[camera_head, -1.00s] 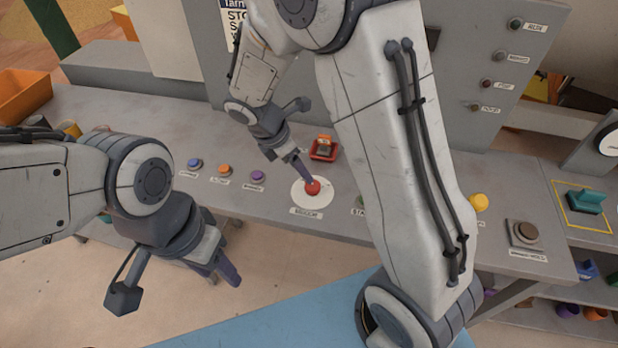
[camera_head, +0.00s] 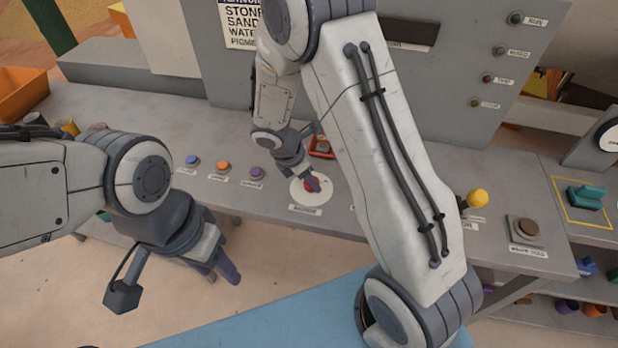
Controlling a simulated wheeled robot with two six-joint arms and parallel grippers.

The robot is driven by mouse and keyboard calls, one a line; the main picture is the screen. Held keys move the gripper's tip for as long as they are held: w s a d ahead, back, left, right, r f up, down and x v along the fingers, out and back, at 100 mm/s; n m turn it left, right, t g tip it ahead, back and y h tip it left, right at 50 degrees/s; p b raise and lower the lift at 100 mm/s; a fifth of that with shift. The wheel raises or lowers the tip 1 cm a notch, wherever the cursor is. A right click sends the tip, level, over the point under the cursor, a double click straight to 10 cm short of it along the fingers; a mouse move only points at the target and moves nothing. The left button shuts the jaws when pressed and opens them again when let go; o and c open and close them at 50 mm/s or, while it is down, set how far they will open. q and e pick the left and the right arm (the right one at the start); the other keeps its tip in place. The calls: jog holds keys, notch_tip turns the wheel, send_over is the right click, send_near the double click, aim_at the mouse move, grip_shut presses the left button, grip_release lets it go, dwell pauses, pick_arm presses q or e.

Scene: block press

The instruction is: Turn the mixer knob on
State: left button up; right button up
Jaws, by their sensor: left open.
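A round red knob (camera_head: 308,188) sits on a white disc (camera_head: 305,199) with a label too blurred to read surely; I take it for the mixer knob. My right gripper (camera_head: 312,183) is at the knob, its fingers overlapping the knob's upper right and covering part of it. I cannot tell whether the fingers touch it, or whether they are open or shut. My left gripper (camera_head: 226,270) hangs low at the left, in front of the bench edge, open and empty, well apart from the knob.
Blue (camera_head: 193,161), orange (camera_head: 223,166) and purple (camera_head: 256,173) buttons stand left of the disc. A red tray (camera_head: 322,150) is behind it, partly hidden by my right arm.

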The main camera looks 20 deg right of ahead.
grip_shut()
jog(key=m+p, duration=0.1)
jog(key=m+g, duration=0.1)
jog(key=shift+w+r+m+p, duration=0.15)
jog(key=shift+m+p, duration=0.2)
jog(key=shift+m, duration=0.05)
jog(key=m+g+p, duration=0.1)
jog(key=m, duration=0.2)
jog(key=shift+w, duration=0.1)
jog(key=m+g, duration=0.1)
jog(key=m, duration=0.2)
jog(key=m+g+y+p, duration=0.1)
jog(key=m, duration=0.2)
jog(key=shift+w+d, duration=0.1)
jog(key=shift+w, duration=0.05)
jog(key=m+y, duration=0.1)
jog(key=m, duration=0.2)
jog(key=m+g+y, duration=0.1)
jog(key=m, duration=0.2)
jog(key=shift+w+d+p, duration=0.15)
jog(key=shift+p, duration=0.25)
jog(key=shift+y, duration=0.3)
